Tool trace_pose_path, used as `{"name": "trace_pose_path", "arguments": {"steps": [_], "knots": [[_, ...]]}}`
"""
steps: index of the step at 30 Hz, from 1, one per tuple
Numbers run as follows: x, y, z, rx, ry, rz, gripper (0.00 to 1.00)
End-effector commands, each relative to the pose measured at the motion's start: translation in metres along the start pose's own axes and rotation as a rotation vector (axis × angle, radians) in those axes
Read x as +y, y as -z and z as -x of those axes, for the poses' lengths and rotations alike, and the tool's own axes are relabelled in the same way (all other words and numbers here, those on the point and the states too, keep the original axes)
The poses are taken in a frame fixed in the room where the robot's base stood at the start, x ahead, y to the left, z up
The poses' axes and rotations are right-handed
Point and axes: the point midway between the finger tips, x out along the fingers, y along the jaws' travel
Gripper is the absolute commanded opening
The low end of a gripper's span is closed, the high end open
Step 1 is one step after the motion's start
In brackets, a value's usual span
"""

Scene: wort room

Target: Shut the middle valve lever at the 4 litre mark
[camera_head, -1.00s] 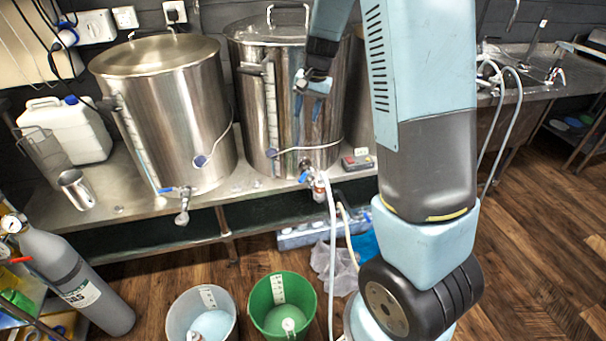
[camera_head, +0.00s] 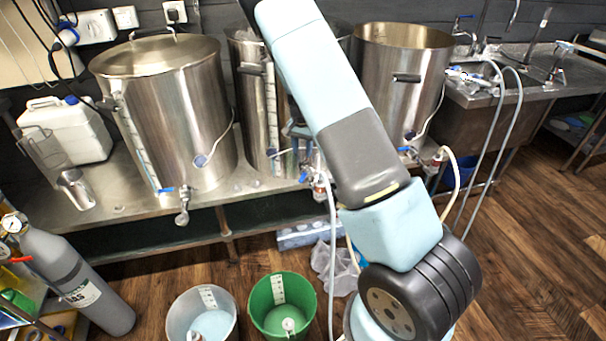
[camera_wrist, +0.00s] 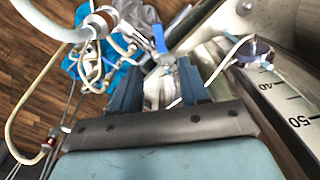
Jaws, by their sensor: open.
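The middle kettle (camera_head: 250,100) is a tall steel pot, partly hidden by my arm. Its valve has a blue lever (camera_head: 304,177) low on its front; in the wrist view the blue lever (camera_wrist: 159,40) stands just beyond my fingers, seen between their tips. My gripper (camera_head: 300,140) is beside the kettle's lower front, above the valve, partly hidden by my arm. In the wrist view my gripper (camera_wrist: 156,76) is open and empty, apart from the lever. A green bucket (camera_head: 283,306) with a white scale strip stands on the floor below; its marks are too small to read.
A lidded kettle (camera_head: 165,110) stands left and an open kettle (camera_head: 400,80) right on the steel bench (camera_head: 110,225). A pale hose (camera_head: 332,250) hangs from the middle valve. The kettle wall is close in the wrist view.

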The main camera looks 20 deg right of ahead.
Motion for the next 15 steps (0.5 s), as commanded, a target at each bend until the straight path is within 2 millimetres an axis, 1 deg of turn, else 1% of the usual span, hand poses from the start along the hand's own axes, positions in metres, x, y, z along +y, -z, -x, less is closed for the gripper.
{"name": "trace_pose_path", "arguments": {"steps": [3, 15], "knots": [[0.001, -0.001, -0.022, -0.003, -0.003, 0.000, 0.45], [0.002, 0.000, -0.090, -0.001, -0.002, 0.000, 0.45]]}}
